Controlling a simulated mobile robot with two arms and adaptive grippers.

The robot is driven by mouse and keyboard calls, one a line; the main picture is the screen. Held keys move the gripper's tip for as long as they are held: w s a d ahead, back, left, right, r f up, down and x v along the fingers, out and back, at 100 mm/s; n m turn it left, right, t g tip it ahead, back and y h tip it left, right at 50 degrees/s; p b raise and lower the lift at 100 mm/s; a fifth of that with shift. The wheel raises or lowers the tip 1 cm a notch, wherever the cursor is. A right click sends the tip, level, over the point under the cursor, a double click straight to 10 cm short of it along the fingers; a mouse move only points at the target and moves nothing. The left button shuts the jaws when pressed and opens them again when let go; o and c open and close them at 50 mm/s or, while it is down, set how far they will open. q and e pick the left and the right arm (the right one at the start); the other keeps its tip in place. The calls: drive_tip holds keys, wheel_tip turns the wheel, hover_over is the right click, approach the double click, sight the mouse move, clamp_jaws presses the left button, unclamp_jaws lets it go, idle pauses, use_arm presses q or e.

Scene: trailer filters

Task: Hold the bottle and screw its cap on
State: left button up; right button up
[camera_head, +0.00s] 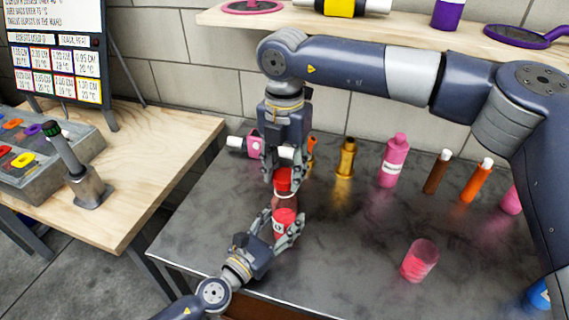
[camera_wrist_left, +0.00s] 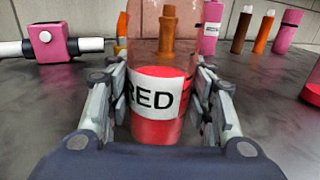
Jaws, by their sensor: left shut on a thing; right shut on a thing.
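The bottle (camera_head: 284,218) is clear with red contents and stands upright on the dark metal table. In the left wrist view the bottle (camera_wrist_left: 160,112) shows a white label reading "RED". My left gripper (camera_head: 287,228) is shut around its lower body, with fingers on both sides. The red cap (camera_head: 283,180) is at the top of the bottle, between the fingers of my right gripper (camera_head: 284,176), which points down from above. My right gripper is shut on the cap. I cannot tell how far the cap sits on the neck, and the cap is out of the left wrist view.
Behind stand a pink valve block (camera_head: 254,144), a brass fitting (camera_head: 346,158), a pink bottle (camera_head: 394,160), and brown (camera_head: 437,172) and orange (camera_head: 475,183) tubes. A pink cup (camera_head: 419,260) stands to the right. The table between the bottle and cup is clear.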

drive_tip(key=shift+f, duration=0.75)
idle(0.4)
drive_tip(key=m, duration=0.7)
drive_tip(key=shift+m, duration=0.4)
drive_tip(key=m, duration=0.8)
drive_tip(key=o, duration=0.7)
